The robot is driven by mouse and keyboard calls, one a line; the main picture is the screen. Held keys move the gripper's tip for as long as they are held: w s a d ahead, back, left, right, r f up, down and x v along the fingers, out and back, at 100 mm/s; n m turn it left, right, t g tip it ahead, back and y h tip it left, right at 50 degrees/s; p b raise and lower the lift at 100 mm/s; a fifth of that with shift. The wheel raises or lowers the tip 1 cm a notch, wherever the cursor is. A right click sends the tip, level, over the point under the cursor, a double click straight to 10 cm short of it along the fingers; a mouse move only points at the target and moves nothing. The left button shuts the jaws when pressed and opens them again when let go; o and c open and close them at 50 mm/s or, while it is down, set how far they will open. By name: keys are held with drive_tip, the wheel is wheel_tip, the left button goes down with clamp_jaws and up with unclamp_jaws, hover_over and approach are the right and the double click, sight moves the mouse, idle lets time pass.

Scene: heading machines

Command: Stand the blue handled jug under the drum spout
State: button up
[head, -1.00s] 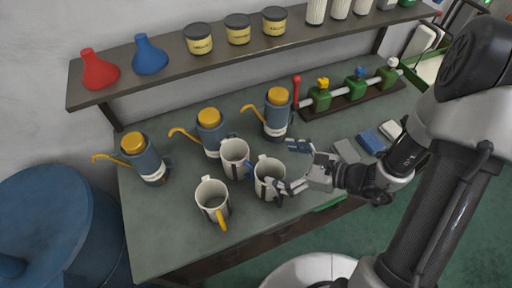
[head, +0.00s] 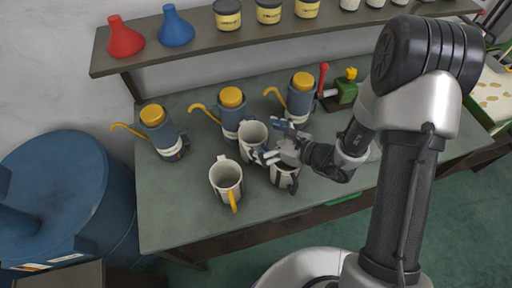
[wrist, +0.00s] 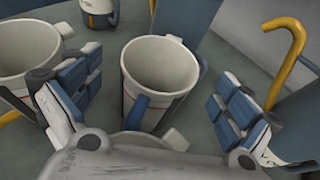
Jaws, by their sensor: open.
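The blue handled jug is a white cup-shaped vessel (head: 251,138) standing upright on the bench among other jugs. In the wrist view it is in the middle (wrist: 160,68), its blue handle facing my gripper. My gripper (head: 271,142) is open, its blue-padded fingers spread left and right of the jug's near side in the wrist view (wrist: 155,105); I cannot tell whether they touch it. A large blue drum (head: 65,180) stands left of the bench. A dark blue part juts from it at the left picture edge; I cannot tell whether this is the spout.
A yellow handled jug (head: 225,174) stands to the left front; another jug (head: 285,178) is partly under my gripper. Blue oil cans with yellow lids (head: 231,110) line the back of the bench (head: 185,228). A shelf (head: 200,60) with flasks and tins overhangs it. The bench's front left is clear.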

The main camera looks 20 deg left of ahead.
sight(243, 130)
drive_tip(key=x, duration=0.4)
drive_tip(key=shift+c, duration=0.6)
drive_tip(key=shift+r, duration=0.1)
drive_tip(key=c, duration=1.6)
